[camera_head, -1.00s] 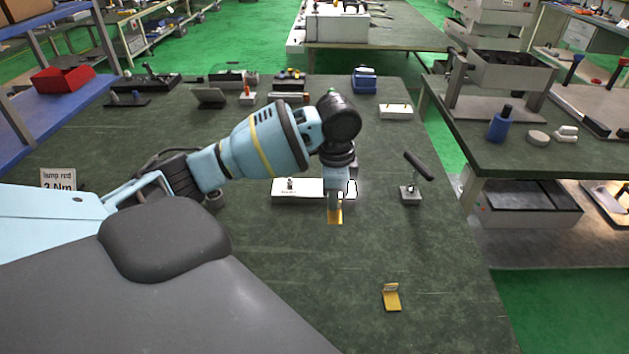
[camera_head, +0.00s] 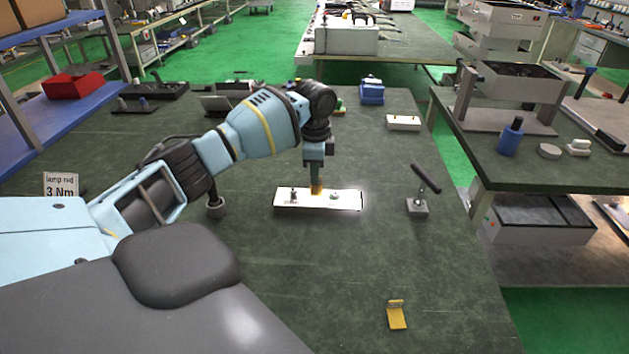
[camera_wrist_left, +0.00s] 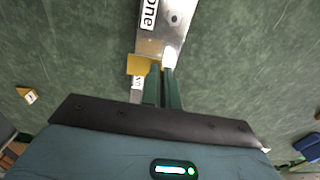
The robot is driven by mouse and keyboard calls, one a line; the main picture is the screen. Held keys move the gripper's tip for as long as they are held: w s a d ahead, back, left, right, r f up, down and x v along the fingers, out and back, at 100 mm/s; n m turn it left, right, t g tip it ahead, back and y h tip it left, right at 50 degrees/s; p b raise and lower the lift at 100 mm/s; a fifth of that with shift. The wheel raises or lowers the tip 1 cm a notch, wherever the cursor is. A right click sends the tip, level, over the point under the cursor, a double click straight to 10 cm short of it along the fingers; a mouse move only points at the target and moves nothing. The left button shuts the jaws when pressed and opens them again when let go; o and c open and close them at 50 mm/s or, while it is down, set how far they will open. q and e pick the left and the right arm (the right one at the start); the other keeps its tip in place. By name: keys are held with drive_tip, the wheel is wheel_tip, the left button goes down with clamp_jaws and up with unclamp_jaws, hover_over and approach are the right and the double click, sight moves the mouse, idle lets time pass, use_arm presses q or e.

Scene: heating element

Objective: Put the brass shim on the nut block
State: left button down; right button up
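A long, pale block (camera_head: 347,205) with small fittings on top lies mid-table in the head view; I take it for the nut block. Part of a pale metal block with lettering shows in the wrist view (camera_wrist_left: 172,22). The shim also shows at the fingertips in the head view (camera_head: 316,191). Whether it touches the block is unclear. My right gripper is not in view.
A yellow bent plate (camera_head: 397,316) lies near the table's front right. A small stand with a dark tilted bar (camera_head: 418,207) is right of the block. A white box (camera_head: 403,123) and a blue item (camera_head: 371,91) are farther back. The front table is mostly clear.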

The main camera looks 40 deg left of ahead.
use_arm(q)
drive_tip(key=shift+w+a, duration=0.2)
drive_tip(key=shift+a, duration=0.15)
drive_tip(key=shift+a, duration=0.1)
drive_tip(key=shift+w+a, duration=0.15)
drive_tip(key=shift+a, duration=0.05)
drive_tip(key=shift+a+f, duration=0.1)
drive_tip(key=shift+f, duration=1.7)
drive_tip(key=shift+f, duration=0.15)
drive_tip(key=c, duration=1.6)
unclamp_jaws()
drive_tip(key=shift+c, duration=0.2)
wheel_tip(320, 180, up, 12)
